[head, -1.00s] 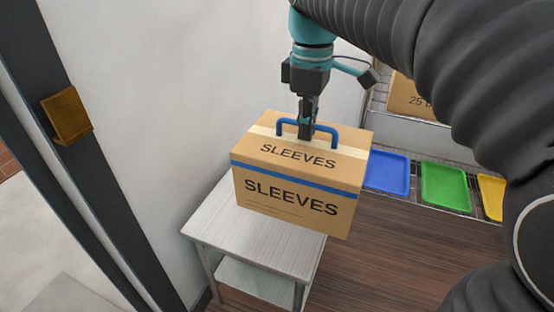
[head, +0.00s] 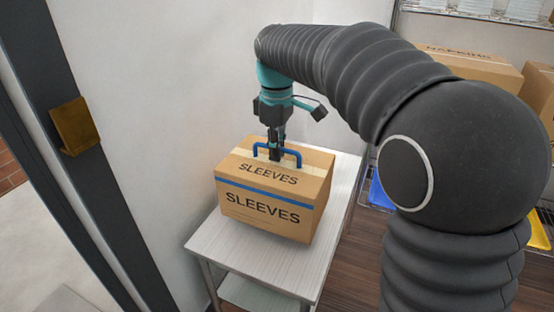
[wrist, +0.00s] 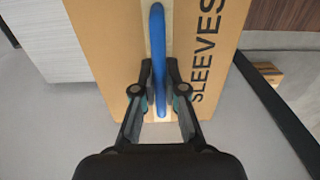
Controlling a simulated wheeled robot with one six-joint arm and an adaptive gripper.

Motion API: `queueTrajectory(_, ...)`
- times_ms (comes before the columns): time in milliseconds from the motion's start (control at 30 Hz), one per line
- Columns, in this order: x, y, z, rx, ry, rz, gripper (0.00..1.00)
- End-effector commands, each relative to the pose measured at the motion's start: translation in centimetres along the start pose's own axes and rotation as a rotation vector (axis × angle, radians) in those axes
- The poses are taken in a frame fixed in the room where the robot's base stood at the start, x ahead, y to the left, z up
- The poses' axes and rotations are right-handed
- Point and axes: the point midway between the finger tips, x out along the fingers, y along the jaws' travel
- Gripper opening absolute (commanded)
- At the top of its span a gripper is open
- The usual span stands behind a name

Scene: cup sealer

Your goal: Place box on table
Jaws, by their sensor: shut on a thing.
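A cardboard box (head: 265,211) marked SLEEVES has a blue band and a blue handle (head: 292,157) on top. My gripper (head: 275,155) is shut on the handle from above; the wrist view shows the fingers (wrist: 160,100) on either side of the blue handle (wrist: 157,50). The box is upright over the middle of a small light-grey table (head: 225,242). In the head view its base appears at the tabletop, but I cannot tell whether it rests on it or hangs just above. The box (wrist: 112,60) fills the middle of the wrist view.
A white wall (head: 150,90) stands close behind and left of the table. A dark door frame (head: 75,170) is at the left. Boxes (head: 470,66) and coloured trays (head: 378,192) sit on racks at the right. Bare tabletop shows around the box.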

Motion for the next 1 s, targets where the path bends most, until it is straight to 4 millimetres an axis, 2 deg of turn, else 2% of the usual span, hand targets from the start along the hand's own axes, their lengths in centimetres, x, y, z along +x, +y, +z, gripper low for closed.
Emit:
queueTrajectory(100, 1.8, 0.0, 0.1, 0.000, -0.001, -0.001, 0.00)
queueTrajectory(200, 2.7, 0.0, 0.0, 0.000, 0.001, 0.001, 0.00)
queueTrajectory(600, 3.1, 0.0, 0.1, 0.000, 0.001, 0.001, 0.00)
queueTrajectory(633, 3.1, 0.0, 0.1, 0.000, 0.000, 0.000, 0.18)
queueTrajectory(700, 3.1, 0.0, 0.1, 0.000, 0.000, 0.000, 0.35)
queueTrajectory(1000, 3.0, 0.0, 0.0, 0.000, 0.000, 0.000, 0.36)
